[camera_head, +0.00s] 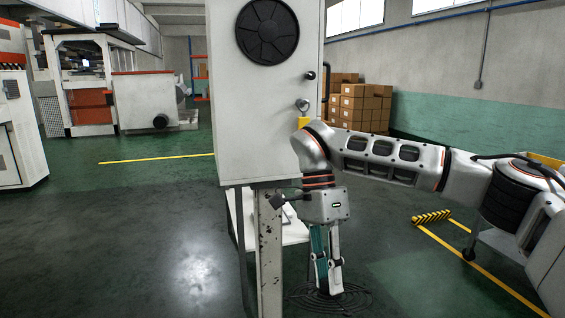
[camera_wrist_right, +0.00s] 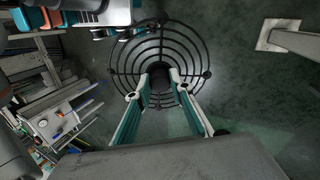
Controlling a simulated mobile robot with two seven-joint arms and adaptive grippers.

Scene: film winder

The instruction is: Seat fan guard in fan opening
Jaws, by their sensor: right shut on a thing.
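The fan guard (camera_head: 352,298) is a dark round grille of concentric rings and spokes, low in the head view and close to the floor. My right gripper (camera_head: 328,286) points down and is shut on the guard near its hub. The right wrist view shows the guard (camera_wrist_right: 160,45) spread flat beyond the two fingertips (camera_wrist_right: 159,82), which hide part of the hub. Whether the guard touches the floor is unclear. The fan opening (camera_head: 267,31) is a dark round recess with spokes high on the grey cabinet's front, well above the gripper. My left gripper is not in view.
The grey cabinet (camera_head: 232,130) stands on a worn metal leg (camera_head: 269,255) close to the left of my right gripper. A white shelf (camera_head: 292,232) lies behind the leg. A black-and-yellow floor barrier (camera_head: 431,217) is at right. The floor at left is clear.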

